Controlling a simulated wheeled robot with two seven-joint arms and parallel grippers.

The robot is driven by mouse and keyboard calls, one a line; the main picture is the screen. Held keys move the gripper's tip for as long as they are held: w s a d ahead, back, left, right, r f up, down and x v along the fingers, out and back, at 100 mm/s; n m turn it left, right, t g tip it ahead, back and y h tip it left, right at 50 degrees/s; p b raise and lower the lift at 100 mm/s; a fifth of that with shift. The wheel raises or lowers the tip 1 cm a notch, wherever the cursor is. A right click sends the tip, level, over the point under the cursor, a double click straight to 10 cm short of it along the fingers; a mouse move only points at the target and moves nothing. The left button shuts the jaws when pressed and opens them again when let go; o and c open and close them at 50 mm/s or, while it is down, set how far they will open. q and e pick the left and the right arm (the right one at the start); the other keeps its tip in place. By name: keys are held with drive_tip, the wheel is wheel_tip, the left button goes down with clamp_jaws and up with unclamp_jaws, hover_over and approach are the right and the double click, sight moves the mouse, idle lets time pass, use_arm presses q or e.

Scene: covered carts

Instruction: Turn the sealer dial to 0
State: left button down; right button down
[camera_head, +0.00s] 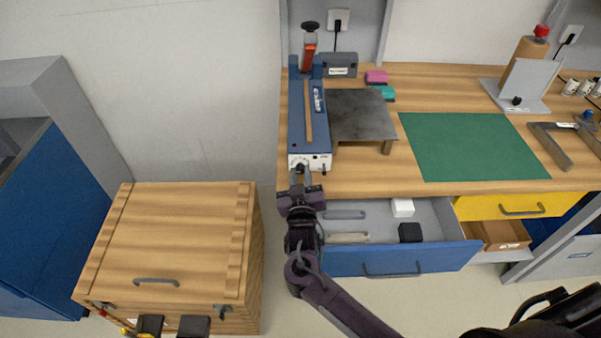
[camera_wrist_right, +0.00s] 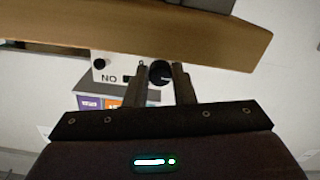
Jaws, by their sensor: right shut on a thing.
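The blue sealer (camera_head: 309,118) stands on the left end of the workbench, with a wooden strip along its top. Its white front panel (camera_head: 318,163) faces me and carries the dial. In the right wrist view the dial is a round black knob (camera_wrist_right: 160,72) with a light pointer mark. My right gripper (camera_head: 300,177) is at the panel, its fingers on either side of the knob and shut on it. The fingers partly hide the knob and its scale; I cannot read the setting. My left gripper (camera_head: 172,326) shows at the bottom edge, with its dark fingertips apart.
The bench edge (camera_head: 380,187) and an open blue drawer (camera_head: 400,260) lie close to my right arm. A wooden chest (camera_head: 185,235) stands left of it. A grey plate (camera_head: 360,115) adjoins the sealer; a green mat (camera_head: 470,145) lies further right.

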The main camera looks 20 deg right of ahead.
idle(0.3)
drive_tip(key=c, duration=1.5)
unclamp_jaws()
wheel_tip(320, 180, up, 20)
drive_tip(key=b, duration=0.1)
drive_tip(key=shift+f, duration=0.1)
